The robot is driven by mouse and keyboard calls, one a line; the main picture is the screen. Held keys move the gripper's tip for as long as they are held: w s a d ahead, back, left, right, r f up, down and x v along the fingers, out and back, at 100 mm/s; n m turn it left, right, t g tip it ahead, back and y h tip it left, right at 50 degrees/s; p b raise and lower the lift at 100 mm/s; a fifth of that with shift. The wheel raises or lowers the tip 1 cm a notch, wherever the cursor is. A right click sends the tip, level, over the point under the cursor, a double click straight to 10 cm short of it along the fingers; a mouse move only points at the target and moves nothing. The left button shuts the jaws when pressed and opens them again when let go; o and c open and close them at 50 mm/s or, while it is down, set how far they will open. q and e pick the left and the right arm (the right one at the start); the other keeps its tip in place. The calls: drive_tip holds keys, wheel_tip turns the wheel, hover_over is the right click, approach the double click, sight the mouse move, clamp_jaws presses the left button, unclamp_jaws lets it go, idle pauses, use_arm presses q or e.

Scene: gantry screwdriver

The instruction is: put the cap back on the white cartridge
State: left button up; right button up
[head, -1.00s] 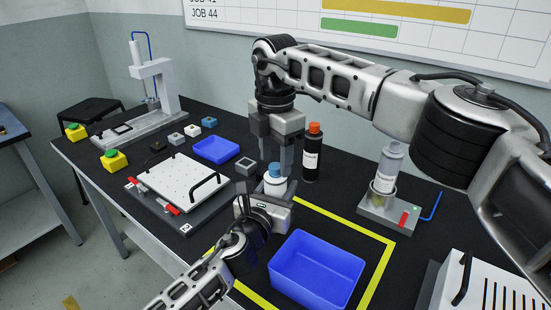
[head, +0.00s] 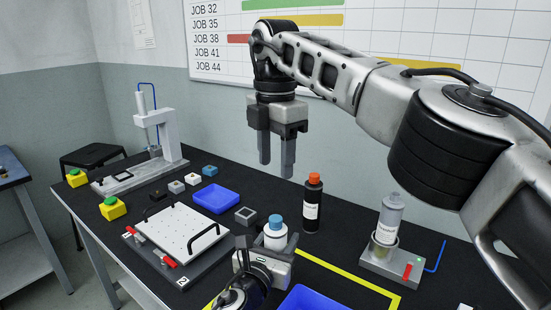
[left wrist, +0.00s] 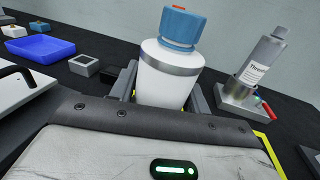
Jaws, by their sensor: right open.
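The white cartridge (head: 275,242) stands upright on the black bench, with the blue cap (head: 276,222) sitting on its top. In the left wrist view the white cartridge (left wrist: 166,82) rises between my left fingers, with a metal band below the blue cap (left wrist: 180,27). My left gripper (head: 267,250) is shut around the cartridge's lower body; the fingertips are partly hidden. My right gripper (head: 276,172) is open and empty, pointing down, above and apart from the cap.
A black bottle with an orange top (head: 313,205) stands close right of the cartridge. A grey bottle (head: 390,215) sits in a metal holder farther right. A blue bin (head: 312,300) is in front, inside yellow tape. A plate with handles (head: 180,236) lies to the left.

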use_arm(q)
drive_tip(key=o, duration=0.3)
drive_tip(key=p+v, duration=0.1)
drive_tip(key=v, duration=1.5)
drive_tip(key=shift+f, duration=0.1)
